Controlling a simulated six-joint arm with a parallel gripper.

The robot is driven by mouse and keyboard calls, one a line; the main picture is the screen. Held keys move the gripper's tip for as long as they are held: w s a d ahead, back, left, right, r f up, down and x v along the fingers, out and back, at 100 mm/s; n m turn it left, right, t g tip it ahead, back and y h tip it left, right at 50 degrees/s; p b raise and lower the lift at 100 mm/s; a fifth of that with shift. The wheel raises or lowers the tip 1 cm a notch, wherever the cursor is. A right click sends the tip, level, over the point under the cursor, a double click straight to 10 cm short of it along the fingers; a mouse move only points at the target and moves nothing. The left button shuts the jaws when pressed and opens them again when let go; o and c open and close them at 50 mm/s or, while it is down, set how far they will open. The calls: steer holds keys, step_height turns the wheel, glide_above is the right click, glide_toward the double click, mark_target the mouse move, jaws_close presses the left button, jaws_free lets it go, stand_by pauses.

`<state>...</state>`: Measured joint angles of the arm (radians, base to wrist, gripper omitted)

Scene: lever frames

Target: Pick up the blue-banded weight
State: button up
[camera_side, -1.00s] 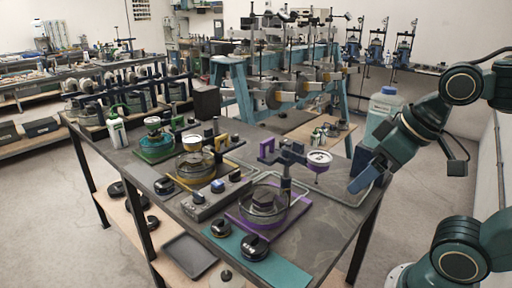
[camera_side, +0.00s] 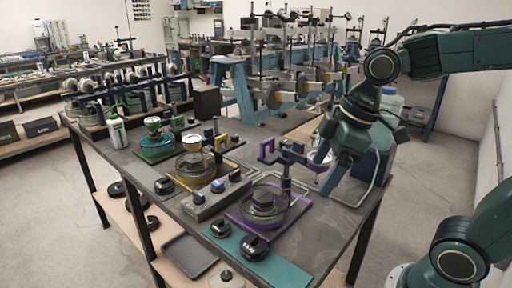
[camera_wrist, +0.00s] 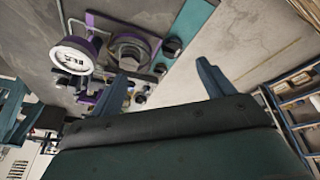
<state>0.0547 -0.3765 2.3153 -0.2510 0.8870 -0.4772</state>
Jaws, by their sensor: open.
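Two dark round weights stand on a teal mat (camera_side: 287,273) at the table's front: a smaller one (camera_side: 220,229) and a larger one (camera_side: 254,247). Another dark weight (camera_side: 163,186) sits further left. I cannot make out a blue band on any of them. My gripper (camera_side: 322,172) is open and empty, above the table's right side, close to the round pan of the purple lever frame (camera_side: 262,205). In the wrist view, its fingers (camera_wrist: 163,88) are spread apart, with dark weights (camera_wrist: 172,46) beyond them near the purple frame.
A yellow lever frame (camera_side: 197,165) and a green one (camera_side: 158,145) stand to the left. A grey control box (camera_side: 207,200) lies between the frames and the front. A bent metal tube lies at the right. Bare table (camera_side: 325,232) shows right of the purple frame.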

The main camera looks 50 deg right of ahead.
steer(key=w+a+f+n+g+y, duration=0.3)
steer(key=w+f+n, duration=0.3)
steer(key=w+n, duration=0.4)
steer(key=shift+w+f, duration=0.15)
steer(key=shift+f, duration=0.25)
steer(key=shift+a+f, duration=0.1)
glide_above(255, 239)
steer(key=d, duration=0.1)
steer(key=shift+s+d+f, duration=0.1)
steer(key=shift+s+f, duration=0.1)
steer(key=shift+f, duration=1.65)
steer(key=shift+s+f, duration=0.2)
steer(key=shift+f, duration=1.65)
steer(key=shift+f, duration=0.1)
steer(key=shift+x, duration=2.65)
steer(key=shift+s, duration=0.1)
